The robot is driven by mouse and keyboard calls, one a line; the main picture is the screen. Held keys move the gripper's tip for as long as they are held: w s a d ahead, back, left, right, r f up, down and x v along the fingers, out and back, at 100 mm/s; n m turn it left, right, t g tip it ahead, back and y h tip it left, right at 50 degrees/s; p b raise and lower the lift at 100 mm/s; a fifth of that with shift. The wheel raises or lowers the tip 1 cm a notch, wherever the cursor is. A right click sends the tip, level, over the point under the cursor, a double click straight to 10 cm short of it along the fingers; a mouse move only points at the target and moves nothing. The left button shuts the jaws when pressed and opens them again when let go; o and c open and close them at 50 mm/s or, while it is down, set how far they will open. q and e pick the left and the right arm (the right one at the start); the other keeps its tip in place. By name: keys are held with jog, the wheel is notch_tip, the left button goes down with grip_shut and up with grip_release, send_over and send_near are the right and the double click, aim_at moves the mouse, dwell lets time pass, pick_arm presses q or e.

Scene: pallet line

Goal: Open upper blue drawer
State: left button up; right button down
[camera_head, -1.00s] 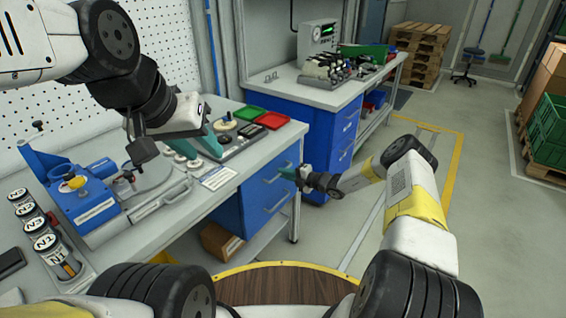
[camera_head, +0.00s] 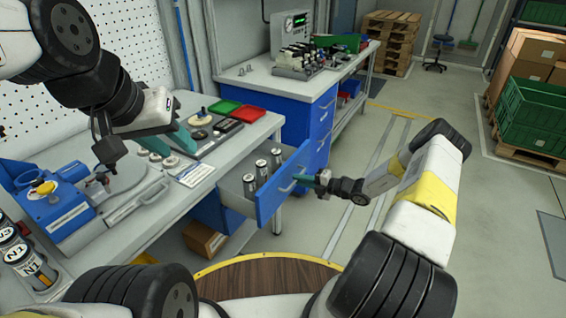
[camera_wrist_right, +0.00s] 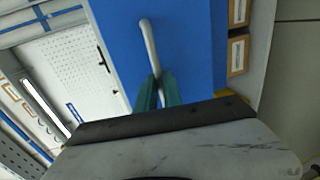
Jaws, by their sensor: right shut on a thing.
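The upper blue drawer (camera_head: 272,203) stands pulled out from the near bench in the head view. Several silver cylinders with dark tops stand in it. My right gripper (camera_head: 316,182) is at the drawer's front and shut on its handle. In the right wrist view, the green fingers (camera_wrist_right: 157,92) close around the lower part of the pale bar handle (camera_wrist_right: 149,48) on the blue front (camera_wrist_right: 190,45). My left gripper (camera_head: 187,141) hangs over the bench top at the left, its green finger partly seen; its opening is unclear.
On the near bench are a blue device (camera_head: 60,212), a green tray (camera_head: 223,107) and a red tray (camera_head: 249,114). A cardboard box (camera_head: 203,241) lies under the bench. A second bench (camera_head: 290,85) stands behind.

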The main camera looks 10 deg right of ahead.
jog(key=f+v, duration=0.3)
jog(key=v, duration=1.1)
jog(key=shift+s+d, duration=0.45)
jog(key=shift+d, duration=0.05)
jog(key=c, duration=1.5)
grip_release()
jog(key=v, duration=0.8)
jog(key=shift+w, duration=0.1)
